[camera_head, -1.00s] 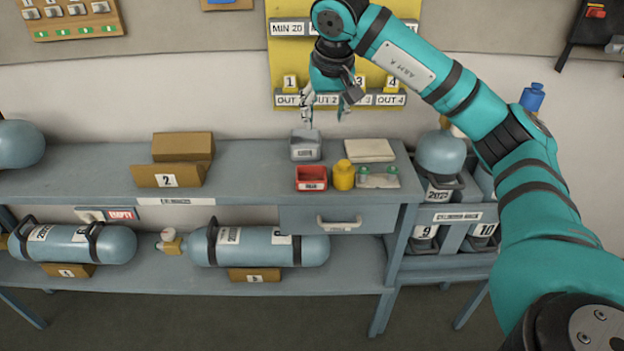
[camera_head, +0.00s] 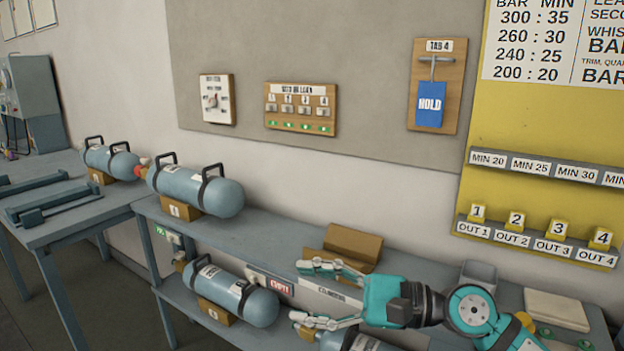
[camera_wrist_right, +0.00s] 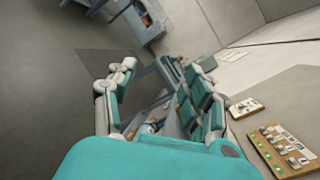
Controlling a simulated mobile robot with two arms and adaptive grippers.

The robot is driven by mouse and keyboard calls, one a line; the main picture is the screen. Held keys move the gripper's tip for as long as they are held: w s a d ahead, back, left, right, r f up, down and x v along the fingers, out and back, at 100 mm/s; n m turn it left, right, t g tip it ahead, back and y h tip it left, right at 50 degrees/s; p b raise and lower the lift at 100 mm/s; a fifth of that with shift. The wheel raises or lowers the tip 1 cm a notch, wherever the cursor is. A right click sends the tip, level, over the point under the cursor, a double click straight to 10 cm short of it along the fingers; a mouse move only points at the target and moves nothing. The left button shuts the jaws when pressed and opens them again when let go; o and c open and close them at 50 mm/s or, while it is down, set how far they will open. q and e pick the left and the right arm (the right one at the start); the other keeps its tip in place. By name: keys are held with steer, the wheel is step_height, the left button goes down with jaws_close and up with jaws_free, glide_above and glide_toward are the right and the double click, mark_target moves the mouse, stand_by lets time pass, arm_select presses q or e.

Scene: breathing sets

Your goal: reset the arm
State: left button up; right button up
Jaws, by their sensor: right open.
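My right gripper (camera_head: 300,293) reaches in from the lower right in the head view, with its teal and grey fingers spread apart and pointing left. It is empty and shows in front of the shelf bench, near the brown cradle (camera_head: 352,244). In the right wrist view the open fingers (camera_wrist_right: 160,78) frame floor and distant furniture, with nothing between them. My left gripper is not in view.
Blue cylinders lie on the upper shelf (camera_head: 205,191) and lower shelf (camera_head: 238,297). A grey box (camera_head: 478,274) and pale pad (camera_head: 556,309) sit at right. A HOLD tag board (camera_head: 433,90) and switch panel (camera_head: 299,108) hang on the wall beside a yellow board (camera_head: 470,205).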

steer(key=w+d+r+m+t+y, duration=0.1)
steer(key=d+r+m+t+y, duration=0.2)
steer(key=m+t, duration=0.9)
steer(key=w+d+f+m+t+h, duration=0.2)
steer(key=d+f+m+t+h, duration=0.15)
steer(key=m+h, duration=0.6)
steer(key=w+d+f+m+t+h, duration=0.15)
steer(key=d+m+h, duration=0.3)
steer(key=m, duration=0.95)
steer(key=s+d+f+m+g+h, duration=0.2)
steer(key=d+f+m+g+h, duration=0.15)
steer(key=f+m, duration=0.4)
steer(key=s+d+f+m+g+h, duration=0.25)
steer(key=d+f+m+h, duration=0.2)
steer(key=f, duration=0.55)
steer(key=s+d+f+m+g+y, duration=0.1)
steer(key=s+f+m+g, duration=0.6)
steer(key=s, duration=0.5)
steer(key=s+d+f+m+g+y, duration=0.1)
steer(key=s+f+m+g, duration=0.25)
steer(key=s+f, duration=0.65)
step_height(320, 180, down, 23)
steer(key=s+g+p, duration=0.2)
steer(key=s+p, duration=0.1)
steer(key=s+d+f+p, duration=0.2)
steer(key=s+f, duration=1.1)
steer(key=s, duration=0.2)
steer(key=shift+s+d+n+g+h, duration=0.25)
steer(key=shift+s+n+g+h, duration=0.1)
steer(key=shift+n+g, duration=0.1)
